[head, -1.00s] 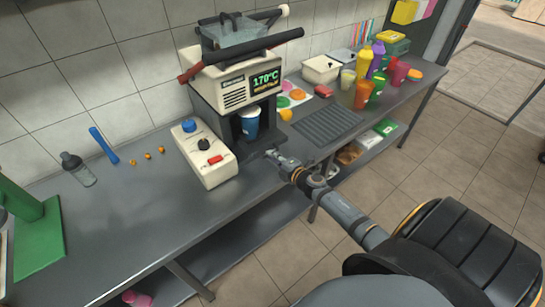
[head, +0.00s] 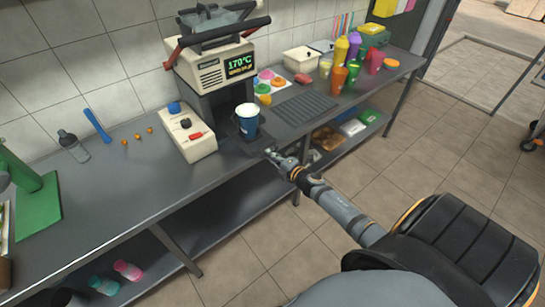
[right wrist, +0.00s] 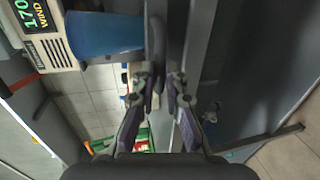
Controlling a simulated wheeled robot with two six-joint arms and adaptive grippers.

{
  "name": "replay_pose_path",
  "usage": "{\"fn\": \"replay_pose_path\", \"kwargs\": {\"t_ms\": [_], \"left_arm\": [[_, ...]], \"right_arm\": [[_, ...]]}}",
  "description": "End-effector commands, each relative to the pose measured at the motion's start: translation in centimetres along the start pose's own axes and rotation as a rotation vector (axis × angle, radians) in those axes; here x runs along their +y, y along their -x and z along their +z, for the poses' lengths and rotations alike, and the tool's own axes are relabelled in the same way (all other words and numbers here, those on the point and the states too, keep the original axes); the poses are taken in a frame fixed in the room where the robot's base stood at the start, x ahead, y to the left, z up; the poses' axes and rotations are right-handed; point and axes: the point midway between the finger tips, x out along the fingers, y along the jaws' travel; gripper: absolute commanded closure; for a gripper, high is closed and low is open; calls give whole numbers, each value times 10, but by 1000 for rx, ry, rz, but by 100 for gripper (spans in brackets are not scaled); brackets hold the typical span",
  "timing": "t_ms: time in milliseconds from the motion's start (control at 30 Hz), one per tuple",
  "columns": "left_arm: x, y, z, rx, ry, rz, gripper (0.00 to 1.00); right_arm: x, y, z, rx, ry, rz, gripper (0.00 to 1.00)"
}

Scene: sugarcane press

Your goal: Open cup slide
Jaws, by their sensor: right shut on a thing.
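The sugarcane press (head: 224,72) stands on the counter with a display reading 170°C. A blue cup (head: 248,124) stands upright on the dark cup slide (head: 232,146), in front of the press opening near the counter's front edge. My right gripper (head: 270,154) is at the slide's front. In the right wrist view, its fingers (right wrist: 160,84) are shut on the grey slide handle (right wrist: 157,50), with the blue cup (right wrist: 105,36) beside it. My left gripper is not in view.
A white control box (head: 188,132) with knobs sits left of the slide. A dark ribbed mat (head: 304,107) and several coloured cups and bottles (head: 340,75) are to the right. The floor in front is clear.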

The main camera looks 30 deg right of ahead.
Motion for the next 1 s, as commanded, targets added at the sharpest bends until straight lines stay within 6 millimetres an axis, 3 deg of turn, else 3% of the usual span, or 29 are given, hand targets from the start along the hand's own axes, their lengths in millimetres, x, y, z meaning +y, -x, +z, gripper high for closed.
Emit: {"fn": "replay_pose_path", "kwargs": {"t_ms": [267,300,433,767,1000], "left_arm": [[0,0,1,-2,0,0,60],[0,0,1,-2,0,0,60],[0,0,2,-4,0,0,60],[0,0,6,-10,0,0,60],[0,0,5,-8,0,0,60]], "right_arm": [[0,0,1,-1,1,0,100],[0,0,1,-1,1,0,83],[0,0,0,-1,1,0,65],[0,2,0,0,0,0,65],[-4,26,1,0,1,-1,65]]}}
